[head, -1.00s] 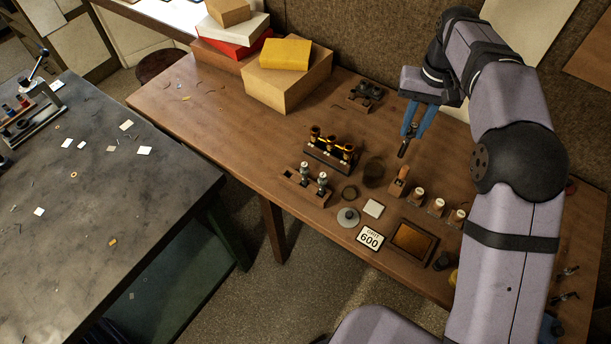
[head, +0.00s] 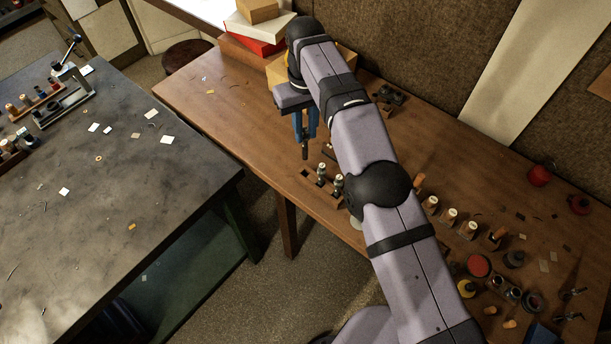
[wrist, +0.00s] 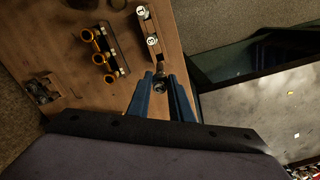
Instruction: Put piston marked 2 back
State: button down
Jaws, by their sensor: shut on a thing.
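My gripper (head: 305,143) is shut on a dark, narrow piston (head: 305,153), which hangs upright above the left end of the small wooden piston rack (head: 311,179). Its mark cannot be read. In the wrist view the piston (wrist: 160,84) shows between the blue fingertips. Two pale-topped pistons stand in the rack; their caps look marked 1 (wrist: 141,11) and 3 (wrist: 152,41). The rack's left place, near the gripper, looks empty in the head view. The valve block with brass casings (wrist: 101,58) shows beside the rack in the wrist view; my arm hides it in the head view.
Stacked boxes (head: 262,35) stand at the back left of the wooden table (head: 220,110). Several small parts and pots stand at right, including a red pot (head: 539,175). The table's front edge is close to the rack. A grey bench (head: 120,215) stands at left.

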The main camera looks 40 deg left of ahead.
send_over(306, 159)
jog(key=f, duration=0.5)
jog(key=shift+w+a+f, duration=0.1)
jog(key=shift+w+a, duration=0.05)
jog(key=shift+w, duration=0.05)
jog(key=shift+f+p, duration=1.15)
jog(key=shift+f, duration=1.25)
jog(key=shift+f, duration=0.2)
jog(key=c, duration=1.6)
grip_release()
jog(key=shift+r, duration=0.3)
